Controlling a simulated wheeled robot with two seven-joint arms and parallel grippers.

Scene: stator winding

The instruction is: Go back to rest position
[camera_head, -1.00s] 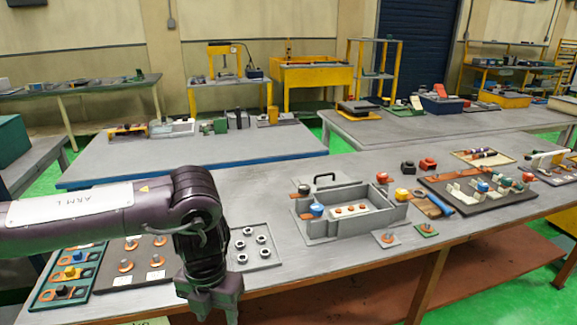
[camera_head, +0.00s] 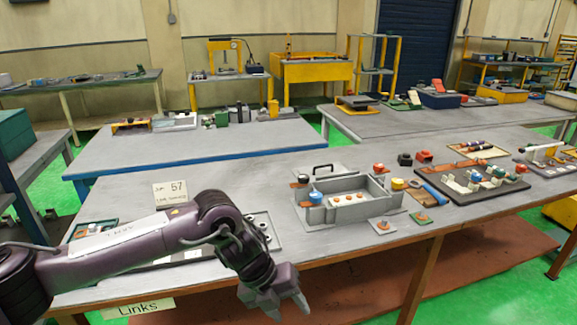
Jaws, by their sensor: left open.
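My left arm comes in from the left in the head view. Its gripper (camera_head: 287,300) hangs beyond the front edge of the near workbench, with its fingers apart and nothing between them. The arm hides much of the trays at the bench's left end. My right gripper is not in the view.
The near workbench (camera_head: 330,247) holds a grey box (camera_head: 385,205) with orange parts, small square plates in front of it, and a dark tray (camera_head: 478,191) at right. A sign marked 57 (camera_head: 170,194) stands behind my arm.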

